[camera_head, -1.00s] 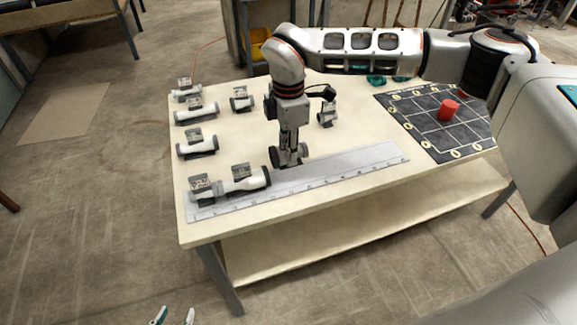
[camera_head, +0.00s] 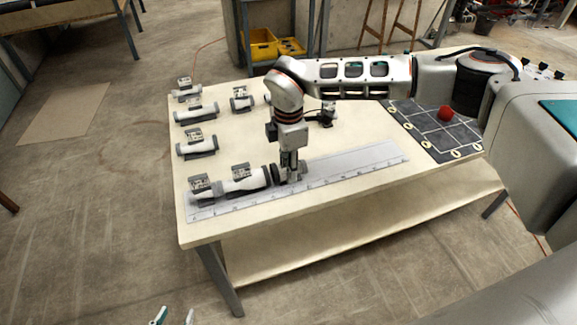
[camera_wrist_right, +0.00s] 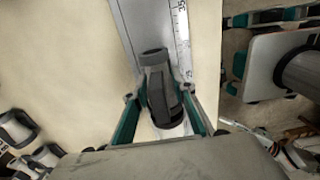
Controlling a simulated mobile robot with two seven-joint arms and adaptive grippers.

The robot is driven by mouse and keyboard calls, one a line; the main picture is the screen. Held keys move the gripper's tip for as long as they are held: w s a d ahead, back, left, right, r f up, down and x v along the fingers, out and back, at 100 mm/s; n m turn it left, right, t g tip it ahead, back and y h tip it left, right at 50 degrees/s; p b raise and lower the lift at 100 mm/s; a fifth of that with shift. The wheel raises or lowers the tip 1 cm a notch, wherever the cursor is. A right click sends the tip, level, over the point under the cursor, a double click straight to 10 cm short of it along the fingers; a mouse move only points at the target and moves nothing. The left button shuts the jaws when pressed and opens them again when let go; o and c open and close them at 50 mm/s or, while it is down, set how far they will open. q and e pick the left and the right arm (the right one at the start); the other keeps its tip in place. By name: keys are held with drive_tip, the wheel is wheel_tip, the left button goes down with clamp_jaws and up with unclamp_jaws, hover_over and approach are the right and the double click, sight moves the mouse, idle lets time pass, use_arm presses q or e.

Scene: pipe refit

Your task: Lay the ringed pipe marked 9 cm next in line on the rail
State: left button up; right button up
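My right gripper (camera_head: 289,178) is shut on a short grey pipe (camera_head: 273,175) with dark rings, over the rail (camera_head: 350,163). The held pipe (camera_wrist_right: 164,98) shows between the teal fingers in the right wrist view, with the rail (camera_wrist_right: 140,22) beyond it. Its mark is hidden. Two white pipes lie in line at the rail's left end: one at the far left (camera_head: 203,196), one beside it (camera_head: 245,186). The held pipe's ring is close to that second pipe's right end; I cannot tell if they touch. My left gripper (camera_head: 174,317) is open and empty at the bottom edge.
A dark grid mat (camera_head: 430,135) with a red piece (camera_head: 445,113) lies at the right. The rail's right part is clear.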

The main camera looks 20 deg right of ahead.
drive_tip(key=shift+o, duration=0.5)
drive_tip(key=shift+r, duration=0.55)
wheel_tip(320, 180, up, 11)
drive_tip(key=shift+r, duration=0.1)
